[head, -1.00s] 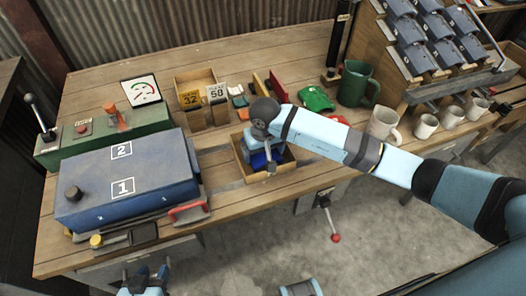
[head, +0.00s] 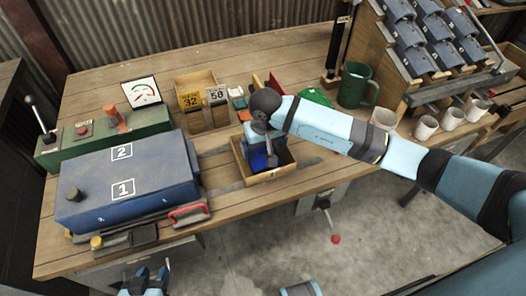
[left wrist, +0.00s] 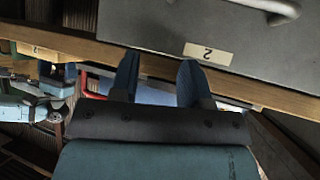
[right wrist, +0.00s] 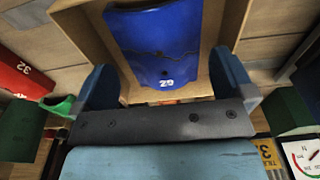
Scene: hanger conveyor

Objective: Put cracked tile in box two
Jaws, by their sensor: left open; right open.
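The cracked tile (right wrist: 155,35) is blue, with a dark jagged crack across it and a white number at one end. It lies in a small open wooden tray (right wrist: 85,25) at the bench's front edge; the head view shows the tray (head: 281,173) and part of the tile (head: 260,161). My right gripper (right wrist: 163,72) is open above the tray, its fingers spread toward either side of the tile; no grip shows. The blue case (head: 90,190) at left carries labels 1 and 2. My left gripper (head: 147,274) is open and empty below the bench front.
A grey front labelled 2 (left wrist: 208,53) is close ahead of my left gripper. A green mug (head: 356,85) and pale mugs (head: 425,127) stand to the right. A lever (head: 333,238) hangs below the bench.

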